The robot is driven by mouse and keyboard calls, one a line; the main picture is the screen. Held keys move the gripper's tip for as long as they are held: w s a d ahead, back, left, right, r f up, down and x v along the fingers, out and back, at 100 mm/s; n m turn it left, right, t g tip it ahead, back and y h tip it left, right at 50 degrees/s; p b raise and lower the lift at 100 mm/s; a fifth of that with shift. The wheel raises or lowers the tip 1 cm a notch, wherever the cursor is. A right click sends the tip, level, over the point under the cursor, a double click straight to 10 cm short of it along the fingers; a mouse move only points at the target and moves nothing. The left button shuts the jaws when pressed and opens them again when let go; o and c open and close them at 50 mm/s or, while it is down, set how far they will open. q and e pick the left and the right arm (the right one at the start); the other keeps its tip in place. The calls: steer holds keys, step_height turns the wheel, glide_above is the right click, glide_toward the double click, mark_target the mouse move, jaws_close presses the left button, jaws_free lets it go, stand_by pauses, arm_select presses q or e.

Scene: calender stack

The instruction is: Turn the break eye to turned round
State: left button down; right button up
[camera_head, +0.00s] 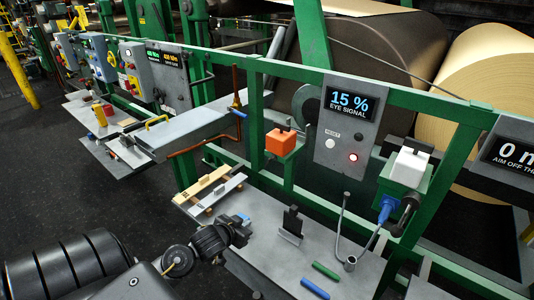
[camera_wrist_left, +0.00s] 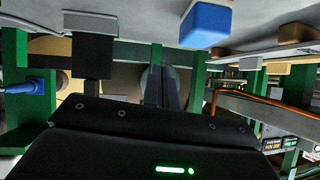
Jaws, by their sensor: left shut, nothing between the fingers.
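An orange box (camera_head: 282,142) sits on a green post of the frame. A white box (camera_head: 409,167) with a blue plug and cable (camera_head: 387,208) sits on a green bracket at the right. No label shows which of them is the break eye. My left gripper (camera_head: 243,231) is shut and empty, low at the near left edge of the grey shelf, apart from both boxes. My right gripper is out of view.
The grey shelf (camera_head: 265,211) holds a black stand (camera_head: 291,222), a hooked rod (camera_head: 344,235), a green bar (camera_head: 326,271) and a blue bar (camera_head: 314,288). Two long bars (camera_head: 203,183) lie at its left. Green rails (camera_head: 256,110) stand behind; dark floor is clear at left.

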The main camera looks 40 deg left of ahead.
arm_select(q)
steer(key=w+a+r+t, duration=0.2)
steer(key=w+a+r, duration=0.1)
steer(key=r, duration=0.2)
steer(key=w+a+r+t, duration=0.1)
steer(key=w+a+r, duration=0.2)
steer(key=r, duration=0.3)
steer(key=t+h, duration=0.2)
steer(key=t, duration=0.2)
glide_toward(268, 134)
steer(key=w+p, duration=0.1)
steer(key=w, duration=0.2)
steer(key=w+r+p, duration=0.1)
steer(key=w+p, duration=0.1)
steer(key=w, duration=0.1)
steer(key=w+r+p, duration=0.1)
steer(key=w+p, duration=0.1)
steer(key=w, duration=0.1)
steer(key=shift+w+a, duration=0.1)
steer(key=shift+w, duration=0.25)
